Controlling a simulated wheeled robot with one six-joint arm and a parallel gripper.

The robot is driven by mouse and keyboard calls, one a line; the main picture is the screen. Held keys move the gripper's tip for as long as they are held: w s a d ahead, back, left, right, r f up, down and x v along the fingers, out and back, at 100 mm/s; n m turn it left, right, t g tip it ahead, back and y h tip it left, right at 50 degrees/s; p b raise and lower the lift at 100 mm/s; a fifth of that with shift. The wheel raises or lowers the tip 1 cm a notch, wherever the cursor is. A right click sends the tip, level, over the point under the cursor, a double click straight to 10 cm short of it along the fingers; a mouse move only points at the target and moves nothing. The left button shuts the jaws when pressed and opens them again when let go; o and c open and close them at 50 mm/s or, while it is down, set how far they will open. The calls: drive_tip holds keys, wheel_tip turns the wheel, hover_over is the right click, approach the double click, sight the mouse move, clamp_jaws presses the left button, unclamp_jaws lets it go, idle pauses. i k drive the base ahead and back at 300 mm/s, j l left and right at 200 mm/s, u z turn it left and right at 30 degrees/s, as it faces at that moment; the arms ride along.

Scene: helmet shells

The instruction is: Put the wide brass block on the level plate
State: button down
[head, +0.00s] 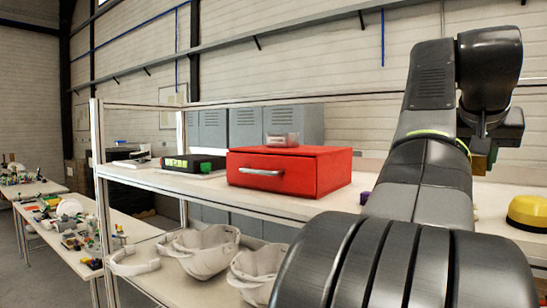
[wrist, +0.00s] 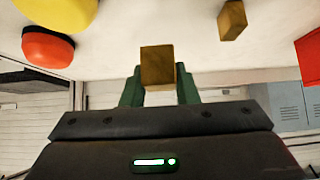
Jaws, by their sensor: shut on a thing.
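My gripper (wrist: 158,82) is shut on a brass block (wrist: 157,64), which shows a squarish face between the two green fingers in the wrist view. In the head view the gripper (head: 484,151) is over the right part of the upper shelf, and the held block (head: 479,165) shows below it, partly hidden by the arm. A second brass block (wrist: 232,20) stands apart on the pale surface in the wrist view. I cannot tell from these frames which block is the wider. I cannot make out the level plate in either view.
A red drawer box (head: 288,171) and a black-and-green device (head: 194,163) stand on the upper shelf (head: 150,179). A yellow dome (head: 528,214) is at the right. A red-orange dome (wrist: 48,47) shows in the wrist view. White helmet shells (head: 200,250) lie on the lower shelf.

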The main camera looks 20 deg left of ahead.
sight(196, 164)
drive_tip(key=j+u, duration=0.15)
drive_tip(key=j, duration=1.45)
drive_tip(key=i+j, duration=0.1)
drive_tip(key=j, duration=0.25)
drive_tip(key=i+j+u, duration=0.1)
drive_tip(key=j, duration=0.25)
drive_tip(key=i+j, duration=0.15)
drive_tip(key=j, duration=0.25)
drive_tip(key=i+j+u, duration=0.1)
drive_tip(key=j, duration=0.25)
drive_tip(key=i+j, duration=0.15)
drive_tip(key=i, duration=0.25)
drive_tip(key=i+j+u, duration=0.1)
drive_tip(key=i, duration=0.35)
